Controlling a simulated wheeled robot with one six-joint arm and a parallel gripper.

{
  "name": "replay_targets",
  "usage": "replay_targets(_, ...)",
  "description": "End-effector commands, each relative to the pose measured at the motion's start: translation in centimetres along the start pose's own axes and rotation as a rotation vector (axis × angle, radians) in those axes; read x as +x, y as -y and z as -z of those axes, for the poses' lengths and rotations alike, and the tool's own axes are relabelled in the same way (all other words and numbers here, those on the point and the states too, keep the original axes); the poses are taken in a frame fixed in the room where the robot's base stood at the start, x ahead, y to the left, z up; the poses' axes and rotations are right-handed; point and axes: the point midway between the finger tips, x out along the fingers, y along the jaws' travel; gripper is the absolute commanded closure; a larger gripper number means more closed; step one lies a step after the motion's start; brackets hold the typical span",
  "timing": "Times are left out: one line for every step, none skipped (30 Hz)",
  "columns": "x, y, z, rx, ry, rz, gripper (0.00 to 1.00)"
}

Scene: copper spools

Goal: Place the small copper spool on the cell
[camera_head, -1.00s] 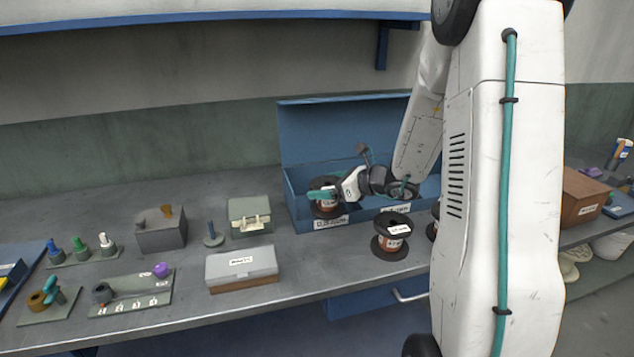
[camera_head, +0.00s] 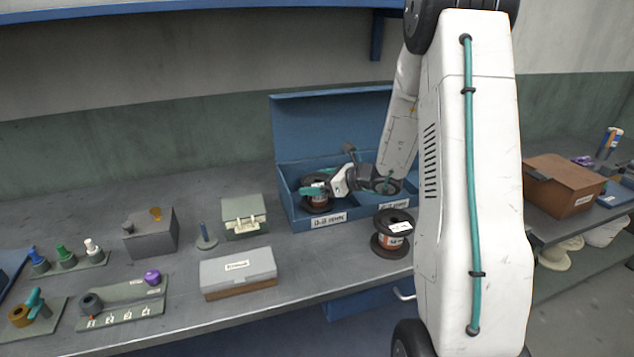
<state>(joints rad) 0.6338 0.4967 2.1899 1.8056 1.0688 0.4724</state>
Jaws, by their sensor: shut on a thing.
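A small copper spool (camera_head: 319,198) with black flanges is in the left compartment of the open blue box (camera_head: 303,226). My gripper (camera_head: 312,190), with teal fingers, reaches in from the right and is shut on this spool. The spool's lower part is hidden by the box's front wall, so I cannot tell whether it touches the floor. A second copper spool (camera_head: 393,240), with a white label on top, stands upright on the bench in front of the box's right compartment. My arm hides part of the right compartment.
A grey-lidded case (camera_head: 238,267), a small green box (camera_head: 243,214) and a grey block (camera_head: 150,236) stand left of the blue box. Pegs and small racks fill the far left. A brown box (camera_head: 565,187) stands on the right. Some bare bench lies behind the small items.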

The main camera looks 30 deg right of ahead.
Motion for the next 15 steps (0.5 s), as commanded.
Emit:
replay_targets(0.02, 0.00, -0.11, -0.001, 0.002, 0.000, 0.56)
replay_targets(0.04, -0.01, -0.10, -0.001, 0.002, -0.001, 0.56)
replay_targets(0.07, -0.02, -0.04, -0.001, 0.001, -0.001, 0.56)
replay_targets(0.10, -0.02, 0.04, -0.001, 0.001, -0.001, 0.56)
replay_targets(0.14, -0.02, 0.13, -0.001, 0.001, -0.002, 0.56)
replay_targets(0.17, -0.06, 0.28, 0.000, 0.000, -0.002, 0.08)
replay_targets(0.15, -0.05, 0.25, -0.001, 0.000, -0.002, 0.00)
replay_targets(0.15, -0.05, 0.24, -0.001, 0.000, -0.002, 0.00)
replay_targets(0.15, -0.05, 0.24, -0.001, 0.000, -0.002, 0.00)
replay_targets(0.15, -0.05, 0.24, -0.001, 0.000, -0.002, 0.00)
replay_targets(0.15, -0.06, 0.24, -0.001, 0.000, -0.002, 0.00)
replay_targets(0.14, -0.05, 0.24, -0.001, 0.000, -0.002, 0.00)
replay_targets(0.14, -0.05, 0.22, -0.001, 0.000, -0.002, 0.00)
replay_targets(0.12, -0.05, 0.18, -0.001, 0.000, -0.002, 0.00)
replay_targets(0.07, -0.05, 0.04, -0.001, 0.000, -0.001, 0.00)
